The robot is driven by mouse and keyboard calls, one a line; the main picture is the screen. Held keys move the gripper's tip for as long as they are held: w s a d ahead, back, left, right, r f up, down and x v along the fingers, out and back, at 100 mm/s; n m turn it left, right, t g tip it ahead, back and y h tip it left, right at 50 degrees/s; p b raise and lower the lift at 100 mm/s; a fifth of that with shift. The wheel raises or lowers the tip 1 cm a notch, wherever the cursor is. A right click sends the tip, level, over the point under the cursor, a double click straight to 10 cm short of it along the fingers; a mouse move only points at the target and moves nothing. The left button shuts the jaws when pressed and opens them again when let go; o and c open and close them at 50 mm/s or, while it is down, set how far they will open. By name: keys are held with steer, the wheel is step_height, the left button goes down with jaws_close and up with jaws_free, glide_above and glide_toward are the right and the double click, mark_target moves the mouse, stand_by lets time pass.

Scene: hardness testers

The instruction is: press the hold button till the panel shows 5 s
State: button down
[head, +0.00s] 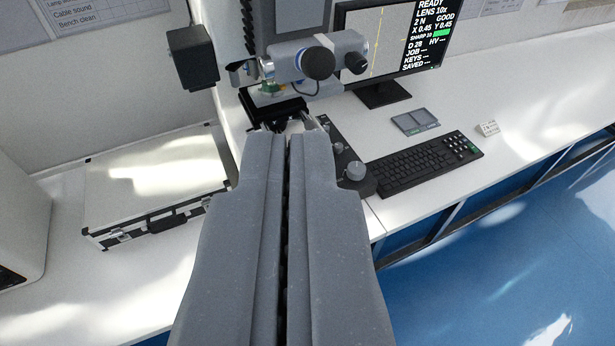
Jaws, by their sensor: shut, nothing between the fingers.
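My gripper (290,142) is shut and empty. Its long grey jaws rise through the lower middle of the view, with the tips just in front of the hardness tester (305,60). The tester's dark base carries a control strip with knobs (355,170), partly hidden behind the right jaw. I cannot make out a hold button. The monitor (390,45) at the back right is the readable display. It shows READY, LENS 10x, 2 N, GOOD, X 0.45, Y 0.45, with dashes for HV, JOB, KEYS and SAVED. No hold time in seconds is readable on it.
A black keyboard (424,163) lies right of the tester. A small grey two-part pad (415,121) and a small white block (488,128) lie behind it. A silver case (155,185) lies at left. The bench edge drops to a blue floor (500,260) at right.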

steer(key=w+d+f+m+t+h+b, duration=0.1)
steer(key=w+d+f+m+h+b, duration=0.15)
steer(key=w+f, duration=2.05)
steer(key=w+d+f+t+b, duration=0.1)
steer(key=w+f, duration=0.1)
steer(key=f, duration=1.1)
steer(key=w+d+f+n+t+b, duration=0.1)
steer(key=w+d+f, duration=0.1)
steer(key=f, duration=1.1)
steer(key=shift+w+d+h, duration=0.2)
steer(key=shift+w+h, duration=0.15)
steer(key=shift+w, duration=0.4)
steer(key=shift+f+n+b, duration=0.1)
steer(key=shift+n+b, duration=0.15)
steer(key=shift+b, duration=0.05)
steer(key=shift+w, duration=0.1)
steer(key=w+a+f+b, duration=0.2)
steer(key=w+f+b, duration=0.1)
steer(key=w, duration=0.3)
steer(key=shift+w+a+f, duration=0.4)
steer(key=shift+f, duration=0.4)
steer(key=shift+w+a+f, duration=0.1)
steer(key=shift+w, duration=0.05)
